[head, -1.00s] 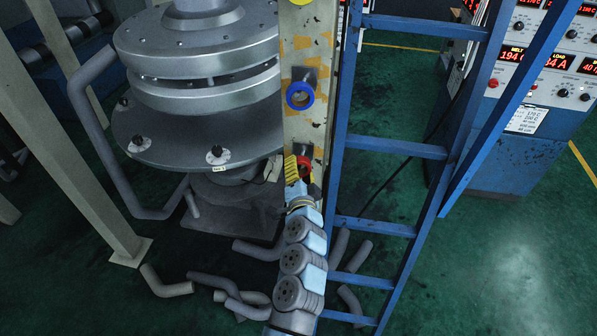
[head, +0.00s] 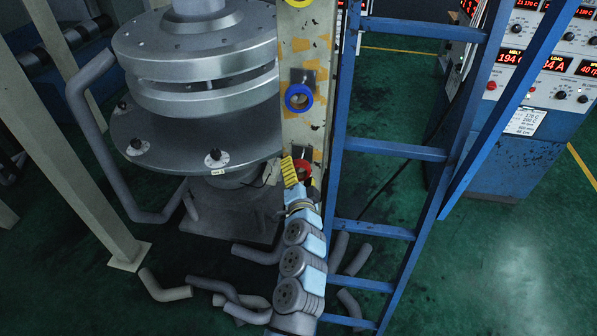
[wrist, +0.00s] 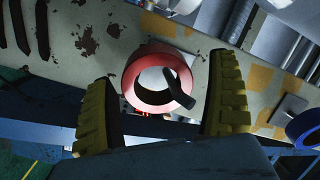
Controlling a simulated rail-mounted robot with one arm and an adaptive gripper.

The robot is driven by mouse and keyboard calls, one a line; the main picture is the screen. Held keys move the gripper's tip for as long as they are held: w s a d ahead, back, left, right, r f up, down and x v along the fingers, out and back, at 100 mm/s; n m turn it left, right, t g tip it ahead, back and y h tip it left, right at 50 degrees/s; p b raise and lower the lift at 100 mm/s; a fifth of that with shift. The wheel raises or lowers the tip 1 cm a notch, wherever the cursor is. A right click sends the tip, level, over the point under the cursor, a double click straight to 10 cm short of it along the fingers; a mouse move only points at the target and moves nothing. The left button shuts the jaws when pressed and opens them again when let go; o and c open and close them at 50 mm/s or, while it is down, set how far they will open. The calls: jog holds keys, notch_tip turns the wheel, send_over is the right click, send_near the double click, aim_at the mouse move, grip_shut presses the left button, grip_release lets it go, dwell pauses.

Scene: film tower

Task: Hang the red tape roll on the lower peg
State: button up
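The red tape roll (wrist: 135,75) shows in the wrist view against the worn cream post, with a dark peg (wrist: 178,90) passing through its hole. The peg is near the right side of the hole. My gripper (wrist: 165,105) is open, with one yellow-padded finger on each side of the roll and a visible gap to each. In the head view the red roll (head: 304,169) is small and partly hidden behind my gripper (head: 297,173), low on the post and below the blue roll.
A blue roll (head: 298,97) hangs higher on the post (head: 302,132), and a yellow roll (head: 298,2) shows at the top edge. A blue ladder (head: 391,151) stands close on the right. Round metal machinery (head: 200,95) is close on the left. Grey pipes (head: 165,290) lie on the floor.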

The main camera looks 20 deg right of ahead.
jog(key=shift+s, duration=0.15)
jog(key=shift+s+a+f, duration=0.1)
jog(key=shift+s+a, duration=0.2)
jog(key=shift+s, duration=0.25)
jog(key=v, duration=1)
jog(key=shift+s, duration=0.3)
